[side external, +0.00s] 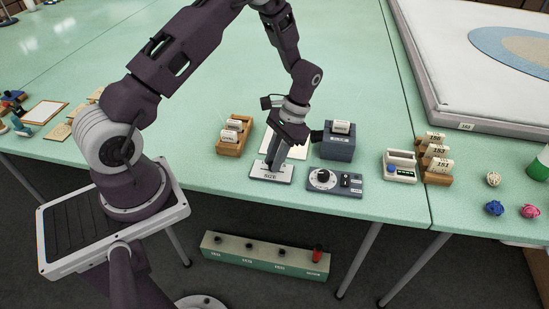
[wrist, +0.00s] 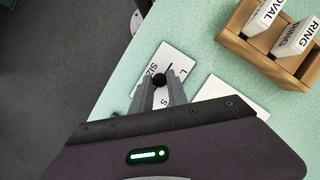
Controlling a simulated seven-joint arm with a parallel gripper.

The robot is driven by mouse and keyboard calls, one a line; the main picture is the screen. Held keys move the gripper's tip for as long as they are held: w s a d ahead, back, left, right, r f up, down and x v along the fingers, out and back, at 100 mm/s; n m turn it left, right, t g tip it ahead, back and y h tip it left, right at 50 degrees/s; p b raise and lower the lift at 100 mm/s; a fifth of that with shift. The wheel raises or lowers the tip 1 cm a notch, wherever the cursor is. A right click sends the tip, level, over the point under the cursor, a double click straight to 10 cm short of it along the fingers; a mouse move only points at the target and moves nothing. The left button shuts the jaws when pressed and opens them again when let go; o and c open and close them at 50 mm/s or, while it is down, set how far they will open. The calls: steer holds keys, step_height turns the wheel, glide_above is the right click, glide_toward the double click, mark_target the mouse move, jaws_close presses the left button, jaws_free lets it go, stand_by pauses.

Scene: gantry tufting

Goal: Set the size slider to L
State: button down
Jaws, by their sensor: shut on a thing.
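The size slider is a flat white plate marked SIZE, at the table's front edge in the side external view (side external: 257,174). In the wrist view the plate (wrist: 181,62) shows an L at its upper end and an S near its lower end, with a dark slot line between them. The round black slider knob (wrist: 159,80) sits partway along, with a stretch of slot between it and the L. My gripper (side external: 273,166) reaches down onto the plate, and in the wrist view its two fingers (wrist: 158,83) are shut on the knob, one on each side. Part of the plate is hidden by the fingers.
A grey dial panel (side external: 347,187) stands close right of the slider plate. A wooden card rack (side external: 231,148) is behind left and a dark box (side external: 338,148) behind right. A white sheet (wrist: 218,90) lies beside the plate. A green button box (side external: 262,257) is below the table edge.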

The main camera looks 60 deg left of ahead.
steer(key=shift+s+a, duration=1.2)
steer(key=shift+a, duration=0.1)
steer(key=c, duration=1.3)
jaws_free()
steer(key=shift+r, duration=0.1)
